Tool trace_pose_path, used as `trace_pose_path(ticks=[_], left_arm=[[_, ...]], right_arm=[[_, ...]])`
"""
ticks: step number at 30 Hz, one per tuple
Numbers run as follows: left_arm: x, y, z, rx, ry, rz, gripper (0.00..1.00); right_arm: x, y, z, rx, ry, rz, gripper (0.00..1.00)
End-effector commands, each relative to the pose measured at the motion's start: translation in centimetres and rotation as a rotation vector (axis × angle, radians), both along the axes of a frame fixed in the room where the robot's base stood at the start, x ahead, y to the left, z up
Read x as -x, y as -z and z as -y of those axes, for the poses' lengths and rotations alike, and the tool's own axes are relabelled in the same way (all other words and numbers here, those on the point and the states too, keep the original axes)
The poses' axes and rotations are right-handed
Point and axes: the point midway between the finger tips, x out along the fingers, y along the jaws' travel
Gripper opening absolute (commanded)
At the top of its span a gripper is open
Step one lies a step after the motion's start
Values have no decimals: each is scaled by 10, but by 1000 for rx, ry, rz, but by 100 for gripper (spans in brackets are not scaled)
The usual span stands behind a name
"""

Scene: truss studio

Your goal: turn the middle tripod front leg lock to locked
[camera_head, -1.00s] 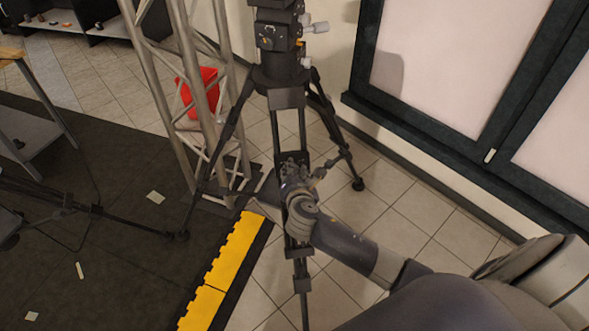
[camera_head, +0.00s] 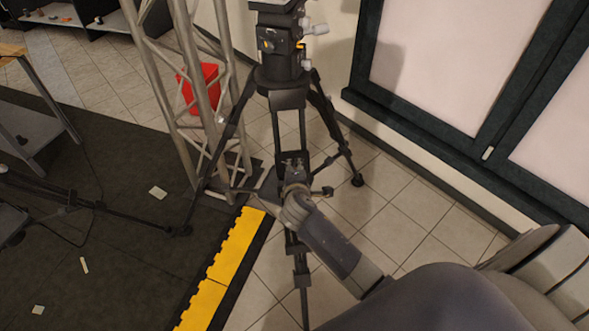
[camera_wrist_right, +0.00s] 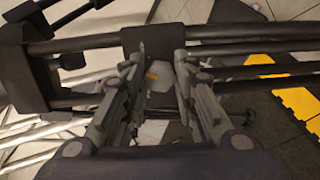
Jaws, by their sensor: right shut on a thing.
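The black tripod (camera_head: 284,97) stands in the middle of the head view with its legs spread. Its front leg (camera_head: 301,277) runs down toward me. My right gripper (camera_head: 293,172) is at the block partway down this leg. In the right wrist view, the leg's tubes (camera_wrist_right: 80,43) run across the picture to the dark lock block (camera_wrist_right: 152,38). A small grey lock piece with a yellow mark (camera_wrist_right: 160,76) sits between the fingers of my right gripper (camera_wrist_right: 160,92), which is shut on it. The fingers partly hide the lock, so its exact setting is unclear. My left gripper is out of view.
A metal truss (camera_head: 190,70) stands close left of the tripod, with a red object (camera_head: 200,88) behind it. A yellow-edged mat (camera_head: 236,245) lies at the left. The right wall has dark-framed panels (camera_head: 440,60). Tiled floor (camera_head: 390,225) is open at the right.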

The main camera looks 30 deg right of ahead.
Motion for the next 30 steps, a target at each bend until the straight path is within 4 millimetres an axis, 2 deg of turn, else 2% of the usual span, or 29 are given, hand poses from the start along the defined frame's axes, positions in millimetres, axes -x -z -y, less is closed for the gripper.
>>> trace_pose_path(ticks=[12,30], left_arm=[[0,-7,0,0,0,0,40],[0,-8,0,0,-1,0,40]], right_arm=[[0,0,0,-212,117,67,3],[0,1,1,-260,145,83,3]])
